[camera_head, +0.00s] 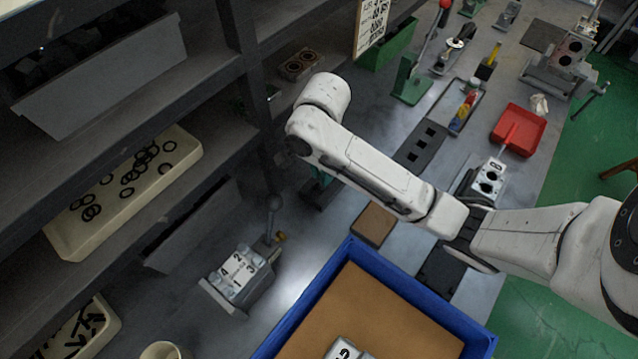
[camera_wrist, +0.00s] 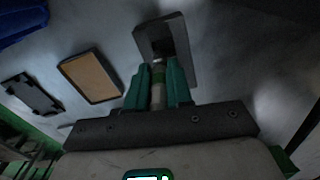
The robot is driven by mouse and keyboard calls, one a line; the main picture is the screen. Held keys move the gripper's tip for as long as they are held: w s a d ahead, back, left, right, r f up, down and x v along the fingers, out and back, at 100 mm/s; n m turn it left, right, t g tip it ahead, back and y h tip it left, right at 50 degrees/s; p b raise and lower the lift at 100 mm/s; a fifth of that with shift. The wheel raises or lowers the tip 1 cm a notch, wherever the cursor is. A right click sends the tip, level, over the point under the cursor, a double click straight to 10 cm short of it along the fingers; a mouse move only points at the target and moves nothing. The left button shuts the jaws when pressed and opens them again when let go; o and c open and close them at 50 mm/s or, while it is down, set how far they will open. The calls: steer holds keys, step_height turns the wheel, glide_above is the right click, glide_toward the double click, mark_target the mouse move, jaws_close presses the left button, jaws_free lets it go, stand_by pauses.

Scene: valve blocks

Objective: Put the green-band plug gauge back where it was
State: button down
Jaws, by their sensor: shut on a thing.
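In the wrist view my gripper (camera_wrist: 158,92) has green fingers shut on the plug gauge (camera_wrist: 157,96), a pale slim cylinder with a green band near its far end. That end points at a dark grey block (camera_wrist: 178,24) with a square-looking recess. The end overlaps the recess's near edge in the picture; I cannot tell whether it is inside or still apart. In the head view my gripper (camera_head: 319,188) shows only as a bit of green below my arm's bend, beside the shelf post; the gauge is hidden there.
A brown pad in a dark frame (camera_wrist: 91,76) lies left of the gripper in the wrist view. A blue-walled tray (camera_head: 318,291) and a numbered valve block (camera_head: 240,277) stand nearby. The dark shelf (camera_head: 245,70) borders the left. A dark strip with square holes (camera_head: 411,158) lies beyond my arm.

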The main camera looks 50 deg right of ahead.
mark_target(319, 180)
steer(key=shift+w+a+f+b, duration=0.15)
steer(key=shift+w+f+b, duration=0.3)
steer(key=shift+f, duration=0.2)
steer(key=shift+f+b, duration=1.15)
steer(key=shift+f, duration=0.1)
steer(key=shift+f, duration=0.2)
steer(key=c, duration=1)
jaws_free()
step_height(319, 180, up, 12)
steer(key=p, duration=0.8)
steer(key=shift+r+p, duration=0.2)
steer(key=shift+p, duration=0.1)
